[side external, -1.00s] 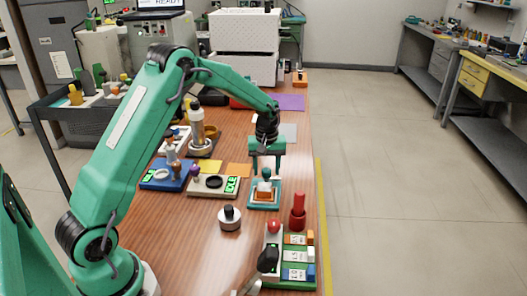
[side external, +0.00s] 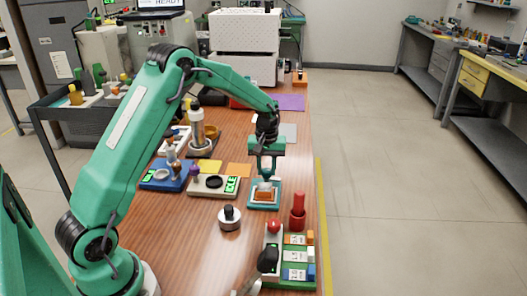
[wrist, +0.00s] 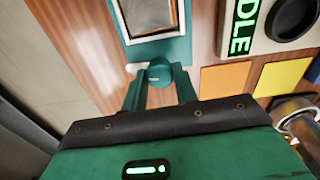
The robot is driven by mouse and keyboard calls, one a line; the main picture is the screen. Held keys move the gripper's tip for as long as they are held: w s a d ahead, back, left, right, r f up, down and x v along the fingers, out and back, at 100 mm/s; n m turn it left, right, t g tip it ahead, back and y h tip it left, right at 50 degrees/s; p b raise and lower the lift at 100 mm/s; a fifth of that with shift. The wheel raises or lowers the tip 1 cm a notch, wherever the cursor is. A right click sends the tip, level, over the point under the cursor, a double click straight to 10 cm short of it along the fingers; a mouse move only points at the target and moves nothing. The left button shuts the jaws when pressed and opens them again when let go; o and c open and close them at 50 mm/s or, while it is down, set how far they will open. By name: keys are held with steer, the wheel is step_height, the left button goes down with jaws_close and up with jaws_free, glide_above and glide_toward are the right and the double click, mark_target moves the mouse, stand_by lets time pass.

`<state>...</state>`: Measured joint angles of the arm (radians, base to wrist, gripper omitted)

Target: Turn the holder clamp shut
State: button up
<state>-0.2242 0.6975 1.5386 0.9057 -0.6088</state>
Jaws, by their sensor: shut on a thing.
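The teal holder (side external: 252,203) stands on the wooden bench with a pale and orange piece (side external: 264,195) in it. In the wrist view its teal frame (wrist: 160,50) surrounds a whitish window. The holder clamp (wrist: 158,73) is a round teal knob at the edge of the frame nearest my gripper. My gripper (wrist: 159,88) has one finger on each side of the knob and is shut on it. In the side view my gripper (side external: 266,170) points down at the back of the holder, where the knob cannot be made out.
A unit with a green display (side external: 215,187) stands left of the holder. A dark-topped knob (side external: 229,217), a red cylinder (side external: 298,205) and a control panel (side external: 288,262) stand in front. Orange (wrist: 224,78) and yellow (wrist: 281,77) squares lie close by. The bench edge is to the right.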

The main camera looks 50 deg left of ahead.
steer(key=m, duration=0.8)
steer(key=shift+m, duration=0.3)
steer(key=m, duration=0.4)
steer(key=shift+r+m, duration=0.1)
steer(key=shift+m, duration=2)
steer(key=o, duration=1)
